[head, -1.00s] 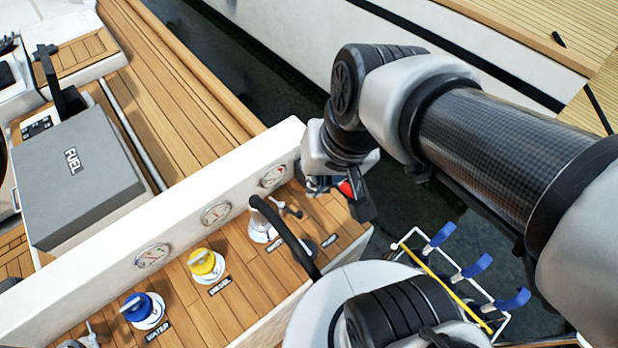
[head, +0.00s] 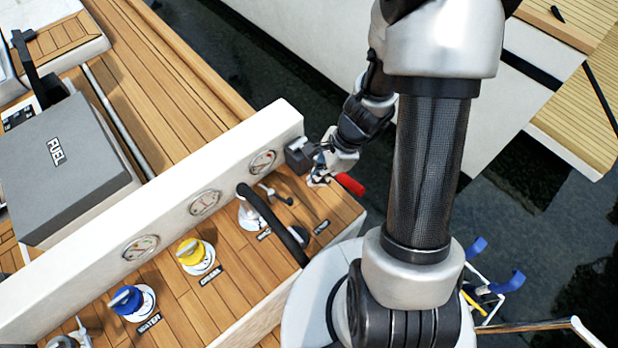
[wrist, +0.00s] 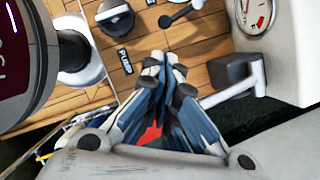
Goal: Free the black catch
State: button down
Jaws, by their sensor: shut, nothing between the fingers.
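A black block on a pale arm, which looks like the black catch (head: 298,155), shows at the right end of the white gauge panel. In the wrist view the black block (wrist: 236,72) stands to the right of my fingers, apart from them. My gripper (head: 318,176) is low over the right end of the wooden ledge, just right of the block. Its fingers (wrist: 173,68) are together with nothing between the tips. A red handle (head: 350,184) sticks out right of the gripper. Part of it is hidden behind the fingers in the wrist view.
The white panel with gauges (head: 205,202) runs along the ledge. A curved black handle (head: 270,222), a yellow cap (head: 194,252) and a blue cap (head: 126,299) stand on the ledge. Dark water (head: 530,185) lies to the right, with blue hooks (head: 507,282) at lower right.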

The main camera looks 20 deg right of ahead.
jog(key=b+x, duration=0.5)
jog(key=x, duration=0.4)
jog(key=shift+a+f, duration=0.15)
jog(key=shift+a, duration=0.05)
